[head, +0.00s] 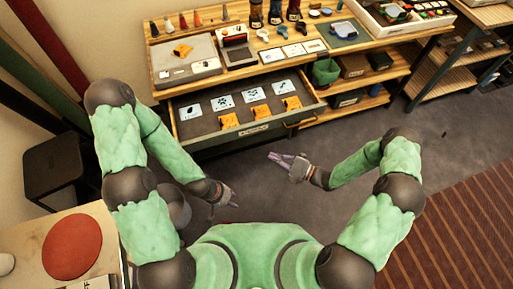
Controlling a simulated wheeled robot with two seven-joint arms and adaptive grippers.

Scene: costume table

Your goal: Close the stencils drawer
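The stencils drawer (203,131) is pulled out from the wooden table, below its left part. Several orange stencils (259,114) and white cards with dark shapes (222,103) lie inside it. Its front panel faces me and carries a small label (255,131). My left gripper (233,199) is in front of the drawer, lower down in the view, apart from it; its fingers are too small to read. My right gripper (273,158) is in front of the drawer's right end, apart from it, with its fingers spread and nothing between them.
The wooden table (290,63) holds trays, bottles and cards on top. Shelves on the right hold a green bin (326,72) and boxes. A black stool (54,165) stands at left, and a desk with a red round pad (72,247) is at lower left. Grey floor is clear ahead.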

